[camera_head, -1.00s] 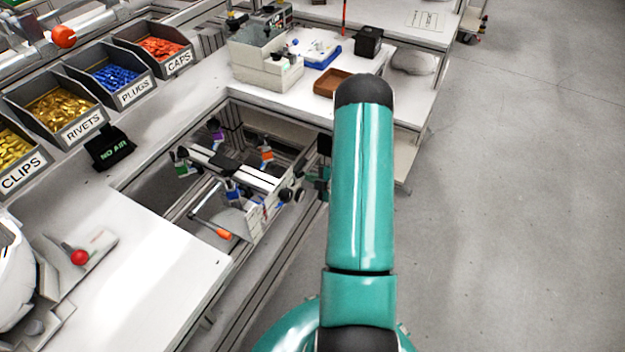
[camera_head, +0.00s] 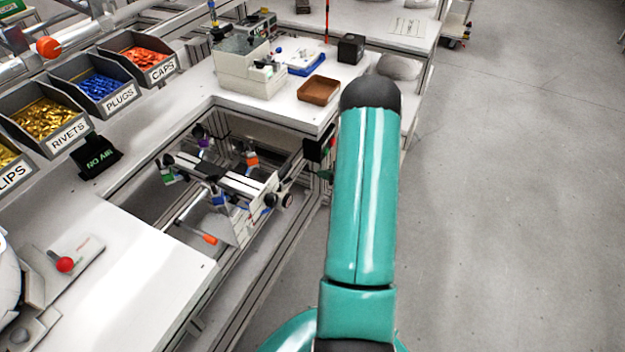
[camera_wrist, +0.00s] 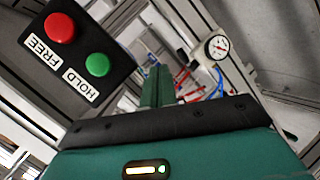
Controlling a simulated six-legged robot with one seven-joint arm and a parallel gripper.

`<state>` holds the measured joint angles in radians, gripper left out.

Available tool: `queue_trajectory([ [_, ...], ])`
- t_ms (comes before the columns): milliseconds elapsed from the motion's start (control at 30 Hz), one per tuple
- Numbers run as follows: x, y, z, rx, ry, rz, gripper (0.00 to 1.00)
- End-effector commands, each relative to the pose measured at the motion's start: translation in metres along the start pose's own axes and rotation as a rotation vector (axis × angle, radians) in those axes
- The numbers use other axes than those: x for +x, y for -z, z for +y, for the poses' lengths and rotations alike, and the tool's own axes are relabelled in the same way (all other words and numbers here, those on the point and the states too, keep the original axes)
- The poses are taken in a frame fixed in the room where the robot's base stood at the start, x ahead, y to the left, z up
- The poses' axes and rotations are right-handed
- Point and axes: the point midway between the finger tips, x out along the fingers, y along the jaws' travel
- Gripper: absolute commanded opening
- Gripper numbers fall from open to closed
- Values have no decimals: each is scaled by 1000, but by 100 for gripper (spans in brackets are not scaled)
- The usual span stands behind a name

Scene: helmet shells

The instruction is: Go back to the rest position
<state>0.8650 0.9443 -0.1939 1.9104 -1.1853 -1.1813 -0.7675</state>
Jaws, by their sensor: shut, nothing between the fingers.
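My teal arm (camera_head: 362,200) rises in front of my body in the head view, with its dark rounded joint at the top. A dark control box (camera_wrist: 68,50) with a red FREE button and a green HOLD button is at the upper left, apart from the fingers.
A pressure gauge (camera_wrist: 217,47) sits on a metal frame beyond the fingers. The clamp fixture (camera_head: 225,180) lies in the bench opening left of my arm. Parts bins (camera_head: 100,85) and a brown tray (camera_head: 318,90) are on the bench. The floor (camera_head: 510,200) at right is clear.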

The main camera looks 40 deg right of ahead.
Motion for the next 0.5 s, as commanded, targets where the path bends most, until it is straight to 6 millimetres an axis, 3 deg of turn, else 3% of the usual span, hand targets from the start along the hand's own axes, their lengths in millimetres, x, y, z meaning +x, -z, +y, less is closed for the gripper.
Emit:
queue_trajectory([
  [133,-10,-6,4,1,0,-1,0],
  [500,-12,-7,3,0,0,-1,0],
])
